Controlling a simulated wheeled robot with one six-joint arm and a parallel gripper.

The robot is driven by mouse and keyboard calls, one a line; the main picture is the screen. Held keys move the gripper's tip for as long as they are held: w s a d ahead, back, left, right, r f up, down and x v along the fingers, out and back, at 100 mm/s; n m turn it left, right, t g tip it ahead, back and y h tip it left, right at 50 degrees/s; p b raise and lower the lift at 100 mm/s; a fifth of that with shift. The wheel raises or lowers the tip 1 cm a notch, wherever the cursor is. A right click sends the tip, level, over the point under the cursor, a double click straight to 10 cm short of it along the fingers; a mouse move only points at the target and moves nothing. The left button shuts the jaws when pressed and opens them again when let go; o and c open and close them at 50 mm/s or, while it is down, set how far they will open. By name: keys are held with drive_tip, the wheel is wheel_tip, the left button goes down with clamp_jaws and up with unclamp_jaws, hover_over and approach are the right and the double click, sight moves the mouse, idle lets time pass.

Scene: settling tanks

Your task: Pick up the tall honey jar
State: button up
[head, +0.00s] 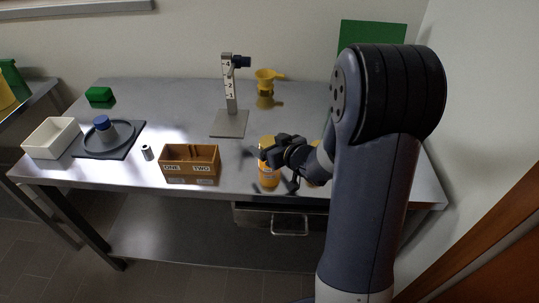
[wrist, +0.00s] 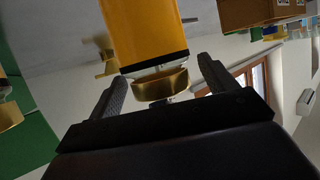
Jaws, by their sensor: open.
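An amber honey jar (head: 268,178) stands upright near the front edge of the steel table, right of the wooden box. My gripper (head: 272,152) is at its top and hides part of it. In the wrist view the amber jar (wrist: 145,35) appears upside down, its gold lid (wrist: 162,86) between the two open fingers of my gripper (wrist: 162,72). I cannot tell whether a finger touches it. A second amber jar (head: 317,178) stands to the right, mostly hidden by my arm. A gold lid (wrist: 9,116) also shows at the wrist view's left edge.
The wooden box (head: 190,168) marked ONE and TWO stands left of the jar. A measuring stand (head: 230,124) and a yellow funnel (head: 266,78) are behind. A white tray (head: 52,138), a dark round dish (head: 104,140) and a small cylinder (head: 147,153) are at left. A green board (head: 368,35) rises behind my arm.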

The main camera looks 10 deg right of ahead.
drive_tip(key=shift+w+a+f, duration=0.1)
drive_tip(key=shift+w, duration=0.15)
drive_tip(key=shift+c, duration=0.4)
drive_tip(key=c, duration=1.3)
